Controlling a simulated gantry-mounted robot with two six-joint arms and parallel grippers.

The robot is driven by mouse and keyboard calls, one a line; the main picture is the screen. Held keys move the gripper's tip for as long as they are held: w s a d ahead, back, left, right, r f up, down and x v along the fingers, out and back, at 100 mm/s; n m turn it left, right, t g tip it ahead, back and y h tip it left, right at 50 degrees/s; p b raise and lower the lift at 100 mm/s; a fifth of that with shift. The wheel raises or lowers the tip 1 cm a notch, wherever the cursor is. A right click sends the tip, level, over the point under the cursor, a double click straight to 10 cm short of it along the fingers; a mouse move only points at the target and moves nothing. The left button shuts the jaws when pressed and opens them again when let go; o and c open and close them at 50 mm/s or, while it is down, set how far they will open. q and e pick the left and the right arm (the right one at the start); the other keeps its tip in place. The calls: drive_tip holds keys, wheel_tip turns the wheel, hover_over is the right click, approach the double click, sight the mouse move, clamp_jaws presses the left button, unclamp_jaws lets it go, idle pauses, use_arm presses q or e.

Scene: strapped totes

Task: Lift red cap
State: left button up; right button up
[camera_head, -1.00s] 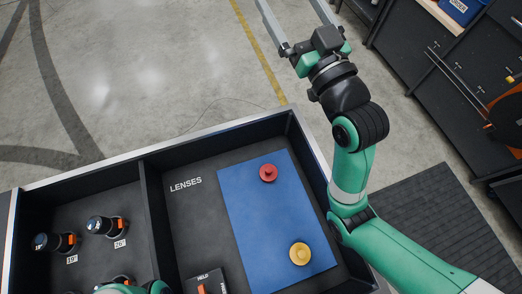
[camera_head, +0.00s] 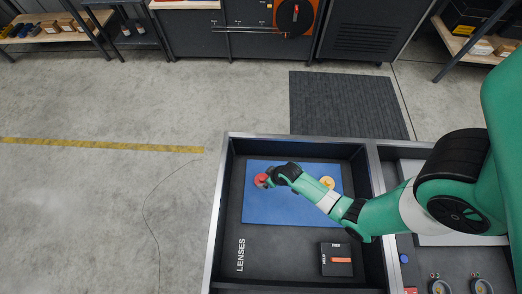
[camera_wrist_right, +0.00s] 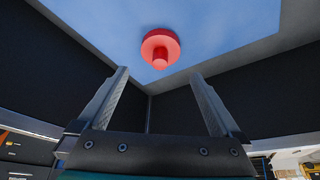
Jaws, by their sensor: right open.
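The red cap (camera_head: 261,181) lies on the blue mat (camera_head: 285,212) in the lenses compartment, partly covered by my right gripper in the head view. In the right wrist view the red cap (camera_wrist_right: 160,48) shows a round flange and a narrower knob pointing toward the gripper. My right gripper (camera_wrist_right: 160,75) is open and empty, its two fingers spread to either side below the cap in the picture. The cap lies beyond the fingertips, roughly centred between them, with no visible contact. My left gripper is not in view.
A yellow cap (camera_head: 327,183) lies on the mat beside my right arm. A black box marked HELD (camera_head: 337,259) stands near the mat. The compartment's dark walls (camera_head: 228,200) surround the mat. Another compartment with round items (camera_head: 440,286) lies to the right.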

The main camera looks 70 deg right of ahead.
sight(263, 179)
use_arm(q)
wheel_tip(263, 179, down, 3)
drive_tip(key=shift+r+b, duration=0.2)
drive_tip(key=shift+b, duration=0.4)
use_arm(e)
drive_tip(key=x, duration=0.3)
drive_tip(key=shift+w+f, duration=0.1)
drive_tip(key=b+x, duration=0.4)
drive_tip(key=x, duration=0.1)
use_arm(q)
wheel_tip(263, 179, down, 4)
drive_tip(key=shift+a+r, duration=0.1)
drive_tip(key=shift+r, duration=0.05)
use_arm(e)
drive_tip(key=c, duration=1)
